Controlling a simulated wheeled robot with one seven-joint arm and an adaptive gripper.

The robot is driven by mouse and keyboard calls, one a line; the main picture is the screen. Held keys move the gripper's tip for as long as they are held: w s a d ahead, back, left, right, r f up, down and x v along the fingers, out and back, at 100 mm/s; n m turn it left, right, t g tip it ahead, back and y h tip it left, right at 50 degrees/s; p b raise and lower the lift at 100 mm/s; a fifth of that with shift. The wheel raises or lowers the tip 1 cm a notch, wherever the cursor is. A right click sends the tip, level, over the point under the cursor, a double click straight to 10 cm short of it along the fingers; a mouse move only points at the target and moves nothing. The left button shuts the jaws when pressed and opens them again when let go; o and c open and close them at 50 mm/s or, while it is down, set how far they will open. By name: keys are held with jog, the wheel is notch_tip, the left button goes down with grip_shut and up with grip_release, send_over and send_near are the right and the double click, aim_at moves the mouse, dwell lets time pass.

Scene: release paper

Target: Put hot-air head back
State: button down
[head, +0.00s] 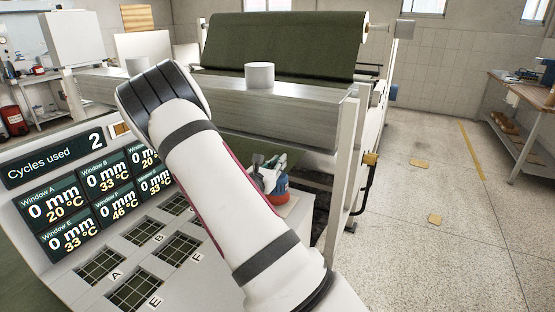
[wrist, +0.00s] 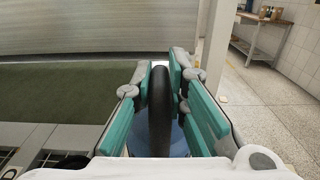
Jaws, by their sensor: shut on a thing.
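My gripper (head: 264,172) shows in the head view just right of my arm, low over the right end of the bench. In the wrist view its teal fingers (wrist: 163,95) are shut on the black upright handle of the hot-air head (wrist: 160,112). A blue part of the head shows below and behind the fingers. In the head view its blue and red body (head: 281,194) shows under my gripper, beside a pale surface. My gripper and arm hide much of it. I cannot tell whether its base touches that surface.
The sloped panel (head: 77,264) carries gridded windows and a display (head: 92,192) reading "Cycles used 2". A metal beam (head: 290,115) and a dark green roll (head: 285,45) stand behind. A side bench (head: 530,95) is at right.

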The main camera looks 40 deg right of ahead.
jog(key=shift+f, duration=0.75)
jog(key=c, duration=1.6)
grip_release()
jog(key=shift+f, duration=0.1)
